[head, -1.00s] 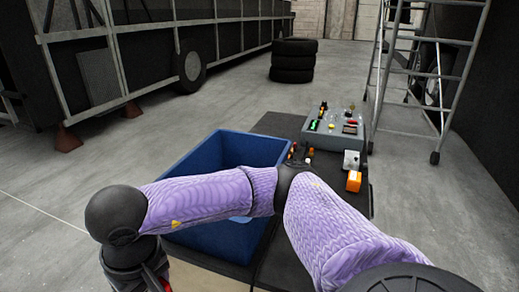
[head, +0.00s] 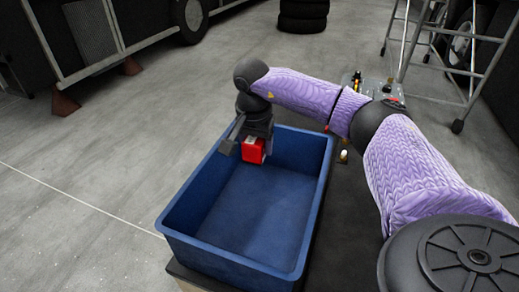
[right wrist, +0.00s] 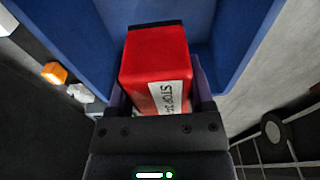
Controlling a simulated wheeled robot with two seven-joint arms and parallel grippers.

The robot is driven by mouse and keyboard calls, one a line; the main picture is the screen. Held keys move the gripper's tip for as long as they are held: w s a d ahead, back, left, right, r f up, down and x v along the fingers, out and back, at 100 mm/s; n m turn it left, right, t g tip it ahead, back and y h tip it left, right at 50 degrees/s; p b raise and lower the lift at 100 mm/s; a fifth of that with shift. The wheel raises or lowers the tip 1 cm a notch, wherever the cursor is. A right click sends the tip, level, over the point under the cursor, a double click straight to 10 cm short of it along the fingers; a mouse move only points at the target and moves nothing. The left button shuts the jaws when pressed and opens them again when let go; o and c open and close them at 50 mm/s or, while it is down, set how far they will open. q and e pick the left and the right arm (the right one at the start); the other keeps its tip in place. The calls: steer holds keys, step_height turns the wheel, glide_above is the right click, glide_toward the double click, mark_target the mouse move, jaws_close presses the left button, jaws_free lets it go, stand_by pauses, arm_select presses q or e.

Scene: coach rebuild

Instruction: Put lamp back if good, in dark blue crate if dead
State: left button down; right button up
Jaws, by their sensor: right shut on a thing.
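A red box-shaped lamp (right wrist: 150,55) with a white label reading "STOP" and more, partly cut off, fills the middle of the right wrist view. My right gripper (right wrist: 160,100) is shut on it. In the head view the red lamp (head: 253,150) hangs under my right gripper (head: 250,140), at the far left part of the dark blue crate (head: 240,261). The crate is open, and the floor that shows is bare. In the right wrist view the crate's blue walls (right wrist: 235,40) lie around and beyond the lamp. My left gripper is not in view.
A grey test box (head: 385,92) is mostly hidden behind my right arm. An orange lamp (right wrist: 54,73) and a white thing (right wrist: 80,93) lie outside the crate. A wheeled metal scaffold (head: 455,70) stands right, stacked tyres (head: 302,15) at the back. The floor left of the crate is clear.

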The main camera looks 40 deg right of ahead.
mark_target(256, 139)
steer(key=shift+d+f, duration=0.2)
step_height(256, 139, down, 6)
steer(key=b, duration=0.5)
steer(key=shift+r+b, duration=0.15)
steer(key=shift+b, duration=0.2)
steer(key=o, duration=1.3)
steer(key=shift+o, duration=0.2)
steer(key=shift+r, duration=0.2)
steer(key=r, duration=0.3)
steer(key=r+p, duration=0.1)
steer(key=r, duration=0.2)
steer(key=a+r+p, duration=0.1)
steer(key=r, duration=0.2)
steer(key=shift+s+a+r, duration=0.1)
steer(key=shift+s+r, duration=0.15)
steer(key=shift+r, duration=0.05)
steer(key=shift+f, duration=0.1)
